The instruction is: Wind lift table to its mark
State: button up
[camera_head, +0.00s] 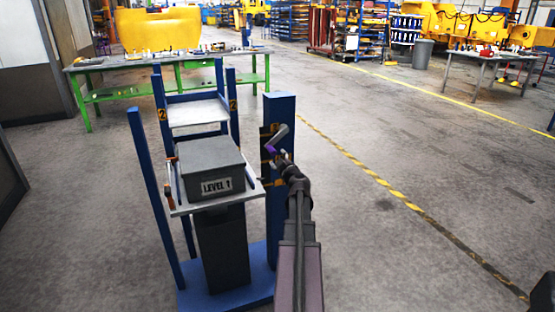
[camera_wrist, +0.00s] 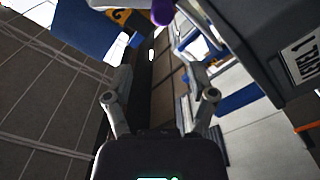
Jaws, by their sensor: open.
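The lift table's grey platform (camera_head: 258,189) carries a dark grey casting (camera_head: 210,168) labelled "LEVEL 1". It stands on a black column (camera_head: 222,250) between blue posts. A crank with a grey arm (camera_head: 279,134) and purple knob (camera_head: 270,149) is on the blue crank post (camera_head: 279,108) to the right. My gripper (camera_head: 286,162) is open and empty just below and right of the knob. In the wrist view the knob (camera_wrist: 162,12) lies beyond the open fingers (camera_wrist: 162,82), at the top edge.
An orange-red pointer (camera_head: 169,183) is at the platform's left edge. A green-framed workbench (camera_head: 105,94) stands behind the lift. Clear floor (camera_head: 420,170) with a yellow-black stripe (camera_head: 368,171) lies to the right. The blue base (camera_head: 258,278) spreads under the lift.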

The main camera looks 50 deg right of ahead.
jog(key=c, duration=0.7)
jog(key=shift+f+m+b, duration=0.1)
jog(key=shift+m+b, duration=0.2)
jog(key=shift+b, duration=0.1)
grip_shut()
jog(key=shift+s+d+r+m+t+h+b, duration=0.2)
jog(key=shift+m+t+b, duration=0.45)
jog(key=shift+m, duration=0.5)
jog(key=shift+s+r+m+t+h+b, duration=0.1)
jog(key=shift+r+m+t+h+b, duration=0.3)
jog(key=shift+m+b, duration=0.6)
jog(key=shift+s+d+r+m+t+h+b, duration=0.15)
jog(key=shift+m+t+b, duration=0.45)
jog(key=shift+m, duration=0.75)
jog(key=shift+f, duration=0.1)
